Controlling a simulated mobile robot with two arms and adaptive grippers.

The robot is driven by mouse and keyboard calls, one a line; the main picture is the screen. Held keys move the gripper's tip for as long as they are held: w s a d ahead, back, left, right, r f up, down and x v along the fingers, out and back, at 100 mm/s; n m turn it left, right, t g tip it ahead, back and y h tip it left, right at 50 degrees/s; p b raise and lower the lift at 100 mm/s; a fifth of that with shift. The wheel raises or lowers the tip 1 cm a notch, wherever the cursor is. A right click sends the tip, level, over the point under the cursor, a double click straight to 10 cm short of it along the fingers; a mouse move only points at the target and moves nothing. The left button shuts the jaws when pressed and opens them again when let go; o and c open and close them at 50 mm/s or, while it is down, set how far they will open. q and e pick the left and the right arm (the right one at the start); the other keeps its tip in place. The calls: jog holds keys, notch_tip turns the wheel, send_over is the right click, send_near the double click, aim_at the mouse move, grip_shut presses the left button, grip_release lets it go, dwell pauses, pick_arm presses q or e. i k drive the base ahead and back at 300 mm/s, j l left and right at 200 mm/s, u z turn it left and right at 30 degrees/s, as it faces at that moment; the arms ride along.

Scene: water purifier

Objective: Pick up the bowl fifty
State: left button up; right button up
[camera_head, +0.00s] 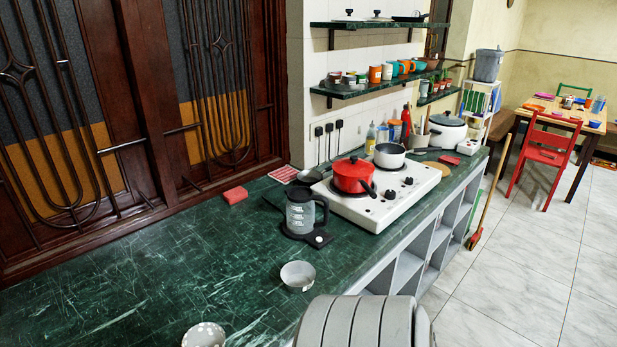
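Two bowls are on the green marble counter (170,265). A small light grey bowl (298,275) stands upright near the counter's front edge, below the kettle. A white bowl with dark speckles (204,336) is at the bottom edge of the picture and is partly cut off. I cannot tell which of the two is bowl fifty. Neither bowl is held by a gripper in this view. My left and right grippers are not in view.
A grey kettle (300,211) on a dark base stands behind the grey bowl. A white stove (377,196) carries a red pot (353,174) and a white pan (389,155). A red sponge (235,195) lies near the wooden doors. The left counter is clear.

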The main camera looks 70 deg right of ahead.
aim_at(298, 276)
jog(key=z, duration=2.25)
